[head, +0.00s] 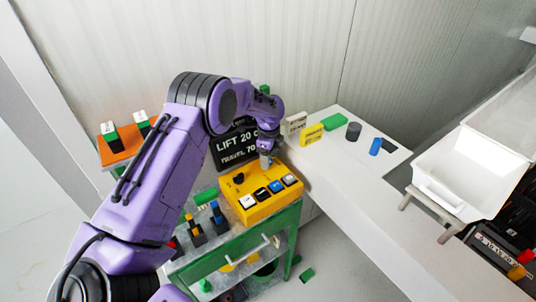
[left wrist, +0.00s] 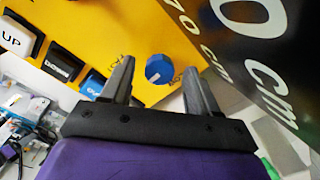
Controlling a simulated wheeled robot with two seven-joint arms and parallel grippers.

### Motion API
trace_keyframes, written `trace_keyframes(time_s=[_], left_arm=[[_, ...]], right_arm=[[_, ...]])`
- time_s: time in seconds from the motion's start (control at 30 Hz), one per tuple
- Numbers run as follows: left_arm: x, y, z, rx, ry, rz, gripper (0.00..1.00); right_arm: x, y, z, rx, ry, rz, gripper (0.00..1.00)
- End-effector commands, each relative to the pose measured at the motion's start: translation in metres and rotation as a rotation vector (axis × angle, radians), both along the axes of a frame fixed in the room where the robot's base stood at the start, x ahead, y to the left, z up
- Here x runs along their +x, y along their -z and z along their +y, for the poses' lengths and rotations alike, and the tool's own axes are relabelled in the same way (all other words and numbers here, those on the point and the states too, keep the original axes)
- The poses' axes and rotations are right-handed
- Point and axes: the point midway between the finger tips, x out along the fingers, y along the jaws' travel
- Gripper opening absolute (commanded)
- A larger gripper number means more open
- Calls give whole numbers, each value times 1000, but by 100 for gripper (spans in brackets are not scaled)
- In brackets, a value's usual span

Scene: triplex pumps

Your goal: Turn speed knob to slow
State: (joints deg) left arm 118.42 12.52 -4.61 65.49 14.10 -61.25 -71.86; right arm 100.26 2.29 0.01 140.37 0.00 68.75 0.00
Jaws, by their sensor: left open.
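A yellow control box (head: 247,208) stands on a green cart. It has several push buttons along its front and a black knob (head: 238,178) at its left rear. My left gripper (head: 266,160) is over the rear right part of the box, pointing down. In the left wrist view, a blue faceted knob (left wrist: 159,70) sits on the yellow panel (left wrist: 125,28). My left gripper's fingers (left wrist: 158,76) are open, one on either side of this knob, with gaps visible. Small dark labels beside the knob are too blurred to read. My right gripper is not in view.
A black sign (head: 236,145) with white lettering stands close behind the box. Levers (head: 205,220) stand to its left on the green cart (head: 225,245). A white table (head: 345,185) with small blocks and a white bin (head: 465,170) are to the right.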

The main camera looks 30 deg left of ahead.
Motion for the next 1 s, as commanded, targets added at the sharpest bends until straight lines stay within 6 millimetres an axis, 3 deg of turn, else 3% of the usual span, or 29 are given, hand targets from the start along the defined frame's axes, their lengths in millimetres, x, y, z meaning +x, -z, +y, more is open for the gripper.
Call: trace_keyframes(time_s=[0.13,0.17,0.3,0.33,0.67,1.0], left_arm=[[0,0,0,0,-1,-1,60],[0,0,0,0,-1,0,53],[0,0,0,-1,-1,-1,8],[0,0,0,-1,-2,-1,4],[0,-1,1,1,-36,-3,4],[1,-2,1,1,-252,-5,4]], right_arm=[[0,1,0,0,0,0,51],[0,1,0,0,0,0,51],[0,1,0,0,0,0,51],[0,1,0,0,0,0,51],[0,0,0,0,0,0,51],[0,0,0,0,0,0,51]])
